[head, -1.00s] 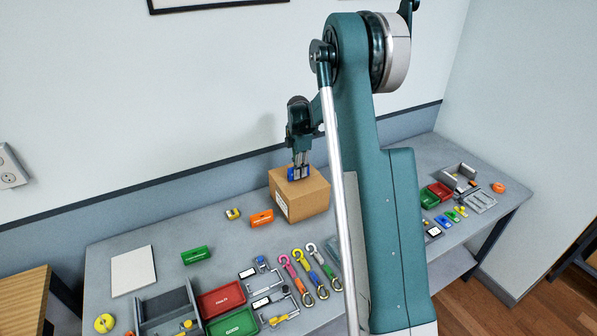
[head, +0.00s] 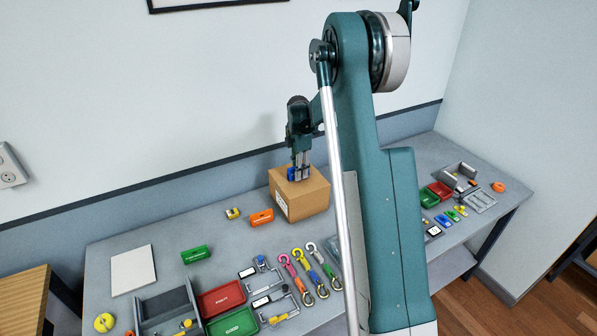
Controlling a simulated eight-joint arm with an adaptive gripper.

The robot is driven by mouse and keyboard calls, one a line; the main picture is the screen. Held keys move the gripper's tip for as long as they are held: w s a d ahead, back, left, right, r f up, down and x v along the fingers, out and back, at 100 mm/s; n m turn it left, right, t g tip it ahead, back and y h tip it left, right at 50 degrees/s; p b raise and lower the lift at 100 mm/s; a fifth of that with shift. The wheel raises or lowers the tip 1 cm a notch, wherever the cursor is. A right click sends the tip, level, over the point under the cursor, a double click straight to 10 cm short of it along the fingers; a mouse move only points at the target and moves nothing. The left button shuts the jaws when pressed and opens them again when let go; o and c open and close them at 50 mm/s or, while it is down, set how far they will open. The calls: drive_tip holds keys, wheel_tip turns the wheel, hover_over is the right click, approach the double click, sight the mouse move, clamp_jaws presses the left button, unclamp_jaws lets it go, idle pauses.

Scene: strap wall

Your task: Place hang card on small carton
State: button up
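The small carton (head: 304,201), a brown cardboard box, stands upright at the back middle of the bench. My gripper (head: 300,174) points down at the carton's top, with its tips at or just above the top face. Something blue shows at the fingertips; it is too small to tell whether it is a held card or part of the fingers. Whether the fingers are open or shut is unclear. No thing in view can be surely made out as the hang card. Small white-faced, dark-edged pieces (head: 261,301) lie on the bench in front.
An orange case (head: 261,217) and a yellow piece (head: 233,214) lie left of the carton. A green case (head: 195,254), a white panel (head: 133,270), red (head: 222,299) and green trays and several coloured straps (head: 302,270) crowd the front. My arm hides the bench right of the carton.

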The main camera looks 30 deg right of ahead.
drive_tip(key=shift+r, duration=0.15)
wheel_tip(320, 180, up, 12)
drive_tip(key=shift+f, duration=0.1)
idle(0.5)
idle(0.5)
drive_tip(key=s+a+r+m+t, duration=0.2)
drive_tip(key=s+a+r+m, duration=0.2)
drive_tip(key=s+a+r, duration=0.5)
drive_tip(key=s+a+r+m+t, duration=0.1)
drive_tip(key=s+a+r+m, duration=0.3)
drive_tip(key=s+a+r, duration=0.55)
drive_tip(key=s+a+f+m+t, duration=0.1)
drive_tip(key=s+a+f+m, duration=0.1)
drive_tip(key=s, duration=0.7)
drive_tip(key=s+a+f+m+t, duration=0.1)
drive_tip(key=s+a+f+m, duration=0.2)
drive_tip(key=s, duration=0.6)
drive_tip(key=s+a+f+m+t, duration=0.2)
drive_tip(key=s+a+f+m, duration=0.1)
drive_tip(key=s, duration=0.6)
drive_tip(key=shift+s+a+m, duration=0.35)
drive_tip(key=shift+a+m, duration=0.2)
drive_tip(key=shift+m, duration=0.45)
